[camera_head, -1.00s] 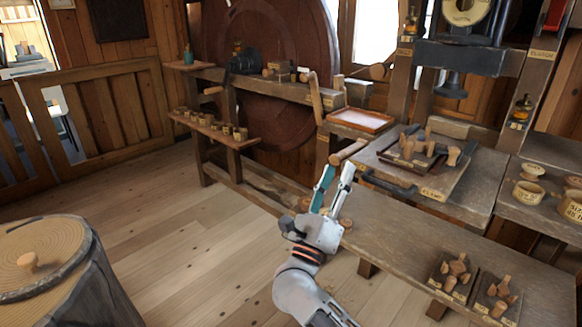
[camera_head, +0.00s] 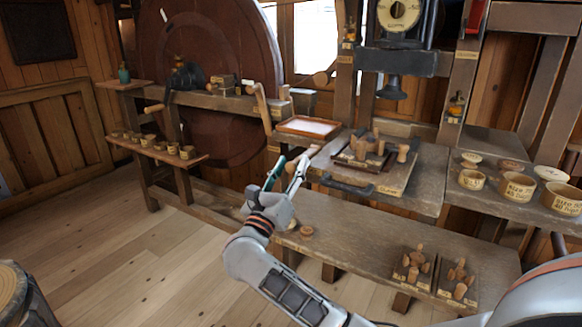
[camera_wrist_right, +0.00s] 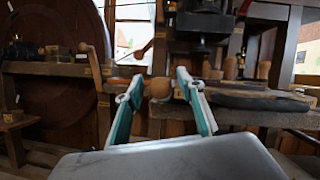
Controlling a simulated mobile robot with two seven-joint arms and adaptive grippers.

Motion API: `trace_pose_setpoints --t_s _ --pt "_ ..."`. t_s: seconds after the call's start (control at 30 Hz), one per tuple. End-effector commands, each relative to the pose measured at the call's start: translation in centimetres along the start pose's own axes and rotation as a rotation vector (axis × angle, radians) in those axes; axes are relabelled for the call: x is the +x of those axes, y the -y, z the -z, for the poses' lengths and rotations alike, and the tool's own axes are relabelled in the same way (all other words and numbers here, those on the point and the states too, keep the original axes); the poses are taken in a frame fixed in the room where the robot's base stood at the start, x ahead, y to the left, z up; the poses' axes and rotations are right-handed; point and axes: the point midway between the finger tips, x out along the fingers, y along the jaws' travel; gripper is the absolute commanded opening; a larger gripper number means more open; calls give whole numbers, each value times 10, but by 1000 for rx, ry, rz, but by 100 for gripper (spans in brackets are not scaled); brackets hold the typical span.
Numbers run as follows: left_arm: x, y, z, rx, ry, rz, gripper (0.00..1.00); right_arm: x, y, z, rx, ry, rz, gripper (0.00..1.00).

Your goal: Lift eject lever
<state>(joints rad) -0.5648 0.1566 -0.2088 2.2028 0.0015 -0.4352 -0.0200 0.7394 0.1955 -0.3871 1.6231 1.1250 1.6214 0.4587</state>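A wooden-handled lever (camera_head: 313,150) sticks out at the left end of the press bench; I take it for the eject lever, though I read no label on it. My right gripper (camera_head: 291,160) is open, its two teal-lined fingers pointing up at the handle. In the right wrist view the handle's round end (camera_wrist_right: 160,87) shows in the gap between the fingertips (camera_wrist_right: 158,80). Whether the fingers touch it I cannot tell. My left gripper is not in view.
A clamp board (camera_head: 397,176) with wooden pieces lies right of the lever. A pinkish tray (camera_head: 308,127) stands behind it. An upright wooden lever (camera_head: 262,105) stands further left. The lower bench (camera_head: 360,232) holds small spools and turned parts; labelled bowls (camera_head: 517,187) stand at right.

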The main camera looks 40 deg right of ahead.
Motion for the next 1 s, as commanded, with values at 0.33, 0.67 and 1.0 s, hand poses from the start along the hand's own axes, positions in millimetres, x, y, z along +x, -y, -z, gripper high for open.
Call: trace_pose_setpoints --t_s 0.33,0.67,1.0 --pt "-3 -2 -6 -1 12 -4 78 2 0 0 0 0 0 25" --pt "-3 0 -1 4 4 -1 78 3 1 -2 2 -6 -1 0" --pt "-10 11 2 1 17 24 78 16 10 -31 31 -143 -32 0"
